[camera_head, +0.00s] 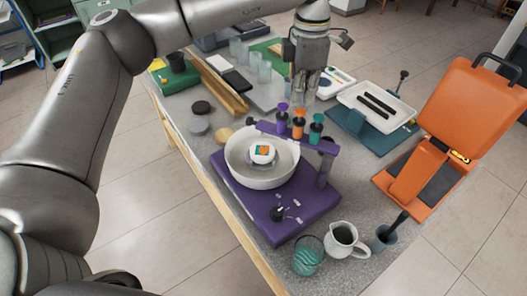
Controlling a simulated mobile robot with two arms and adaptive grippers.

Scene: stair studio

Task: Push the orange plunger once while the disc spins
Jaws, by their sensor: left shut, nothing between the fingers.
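The orange plunger (298,122) stands upright on a purple bar, between a purple plunger (283,112) and a teal plunger (316,130). The bar reaches over the rim of a white bowl (236,160) on a purple base (315,208). In the bowl sits a small white disc (263,153) with an orange and teal patch; one still view cannot show whether it spins. My left gripper (303,102) points down with its fingers shut and empty, just above and behind the orange plunger in the picture. I cannot tell whether it touches the plunger. My right gripper is not in view.
A purple post (325,170) holds the bar at the right. A white jug (343,241) and a green glass (308,256) stand at the front edge. Clear glasses (264,70) stand behind.

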